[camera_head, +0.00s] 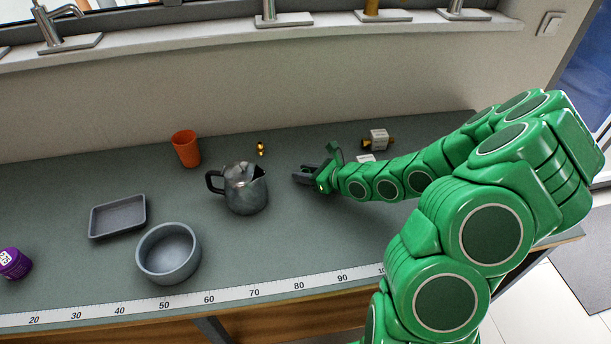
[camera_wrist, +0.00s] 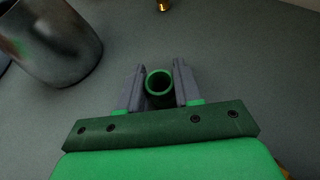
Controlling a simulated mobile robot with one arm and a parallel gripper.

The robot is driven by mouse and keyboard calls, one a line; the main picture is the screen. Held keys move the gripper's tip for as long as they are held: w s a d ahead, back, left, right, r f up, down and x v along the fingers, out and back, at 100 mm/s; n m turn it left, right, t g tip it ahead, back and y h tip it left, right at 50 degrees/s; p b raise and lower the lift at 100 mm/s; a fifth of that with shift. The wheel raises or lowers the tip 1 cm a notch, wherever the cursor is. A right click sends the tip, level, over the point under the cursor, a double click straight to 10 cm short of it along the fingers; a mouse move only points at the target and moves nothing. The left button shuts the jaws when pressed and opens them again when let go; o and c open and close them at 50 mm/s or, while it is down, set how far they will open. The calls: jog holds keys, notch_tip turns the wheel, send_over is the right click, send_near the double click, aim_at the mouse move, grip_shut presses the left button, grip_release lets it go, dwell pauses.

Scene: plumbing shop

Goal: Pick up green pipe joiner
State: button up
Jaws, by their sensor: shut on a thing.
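The green pipe joiner (camera_wrist: 158,82) shows in the wrist view as a short hollow tube with its round open end facing the camera. My gripper (camera_wrist: 159,80) has its two grey fingers on either side of the joiner, shut on it. In the head view my gripper (camera_head: 300,177) is low over the counter, just right of the metal jug. The joiner cannot be made out clearly in the head view. Whether it touches the counter is hard to tell.
The metal jug (camera_head: 246,190) is close on the left. A brass fitting (camera_head: 261,148), orange cup (camera_head: 186,149), grey bowl (camera_head: 168,253), grey tray (camera_head: 118,217) and purple jar (camera_head: 14,263) stand on the counter (camera_head: 300,240). A boxed valve (camera_head: 379,139) lies behind my arm.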

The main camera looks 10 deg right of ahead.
dwell(0.3)
notch_tip(320, 180, up, 10)
dwell(0.8)
